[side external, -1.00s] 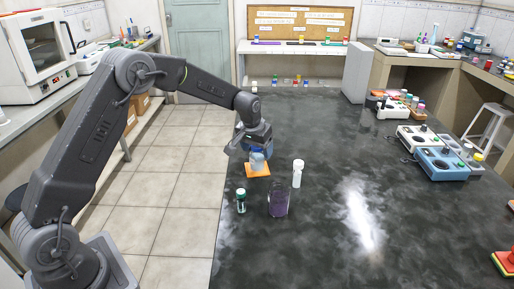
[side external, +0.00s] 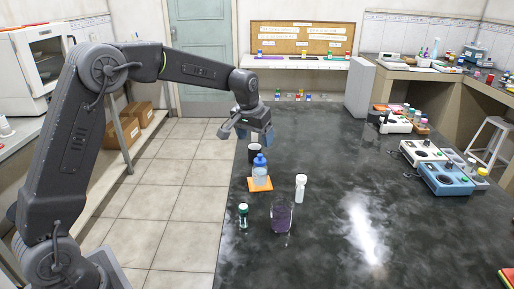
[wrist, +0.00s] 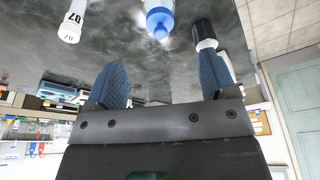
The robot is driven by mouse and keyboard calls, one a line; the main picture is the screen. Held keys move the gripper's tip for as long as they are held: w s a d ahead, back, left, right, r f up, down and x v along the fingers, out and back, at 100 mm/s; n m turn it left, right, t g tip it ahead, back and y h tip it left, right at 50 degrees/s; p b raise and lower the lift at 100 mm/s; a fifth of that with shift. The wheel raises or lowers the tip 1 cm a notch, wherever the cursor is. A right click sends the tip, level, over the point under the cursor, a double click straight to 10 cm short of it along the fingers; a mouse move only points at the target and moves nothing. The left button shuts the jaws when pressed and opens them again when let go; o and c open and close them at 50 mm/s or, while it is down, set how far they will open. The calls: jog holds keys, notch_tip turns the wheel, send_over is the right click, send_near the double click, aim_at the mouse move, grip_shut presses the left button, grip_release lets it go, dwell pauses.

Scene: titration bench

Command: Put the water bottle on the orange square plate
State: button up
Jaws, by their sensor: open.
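The water bottle (side external: 260,166), clear with a blue cap, stands upright on the orange square plate (side external: 262,185) near the left edge of the dark bench. My gripper (side external: 245,133) is open and empty, above and behind the bottle and apart from it. In the wrist view the bottle's blue cap (wrist: 160,28) shows at the top middle, beyond the two spread blue fingers of my gripper (wrist: 168,80). The plate is not visible in the wrist view.
A white bottle (side external: 300,188), a purple beaker (side external: 282,216) and a green-capped vial (side external: 243,216) stand in front. Blue and white stirrer devices (side external: 446,178) are at the right. The bench middle is clear.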

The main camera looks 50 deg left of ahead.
jog(key=s+d+r+m+t, duration=0.1)
jog(key=s+d+r, duration=0.2)
jog(key=s+r, duration=0.35)
jog(key=s+d+r+m, duration=0.1)
jog(key=s+d+r, duration=0.2)
jog(key=s, duration=0.7)
jog(key=s+d+f+m+t, duration=0.1)
jog(key=s+d+f, duration=0.2)
jog(key=s, duration=1.3)
jog(key=shift+t+h, duration=0.3)
jog(key=shift+h, duration=0.1)
